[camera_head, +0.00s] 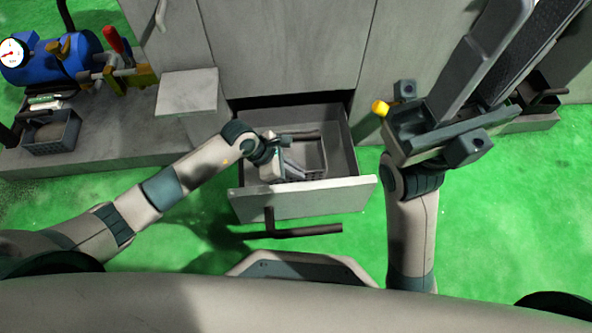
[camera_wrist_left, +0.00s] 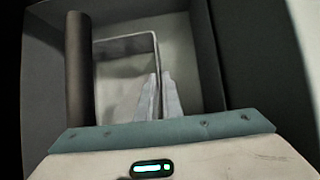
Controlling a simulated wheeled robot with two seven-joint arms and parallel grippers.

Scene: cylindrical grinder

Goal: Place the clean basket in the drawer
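The drawer (camera_head: 300,198) is pulled open below the grey cabinet, its dark handle facing me. The basket (camera_head: 317,160) is a small grey one inside the open drawer, partly covered by my gripper. My left gripper (camera_head: 290,172) reaches down into the drawer at the basket's left side. In the left wrist view my two fingertips (camera_wrist_left: 161,82) stand close together on either side of the basket's thin rim (camera_wrist_left: 125,42), shut on it. A dark bar (camera_wrist_left: 78,70) shows left of the basket there.
At left, a blue tank with a gauge (camera_head: 12,53) and another dark basket (camera_head: 70,132) with a brownish thing inside rest on a grey ledge. Green floor (camera_head: 520,210) is clear at right.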

